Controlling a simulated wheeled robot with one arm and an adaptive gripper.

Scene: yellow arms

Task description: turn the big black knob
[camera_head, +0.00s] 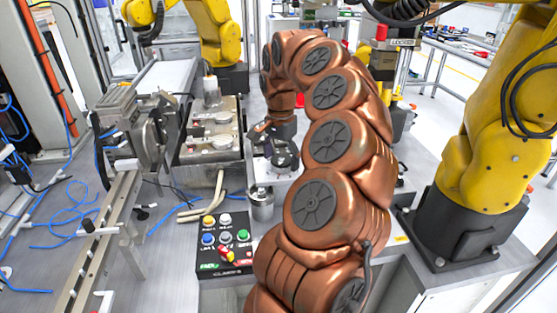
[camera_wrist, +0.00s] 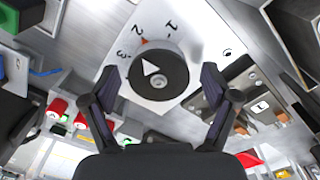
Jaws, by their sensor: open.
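The big black knob (camera_wrist: 159,76) sits on a white plate (camera_wrist: 185,22) in the wrist view. It is round, with a white triangle mark and a screw in its middle. The plate carries the numbers 1, 2 and 3 and a small orange mark near the 2. My gripper (camera_wrist: 165,82) is open, with one finger on each side of the knob in the picture. I cannot tell whether the fingers touch it. In the head view, my gripper (camera_head: 270,143) is over the dark knob area, and my arm hides part of the plate.
A panel of coloured buttons (camera_head: 224,244) lies at the front, beside a metal cylinder (camera_head: 262,205). A yellow robot arm (camera_head: 497,130) stands at right. Metal fixtures (camera_head: 212,130) and a clamp device (camera_head: 140,130) stand at left, with loose blue cables.

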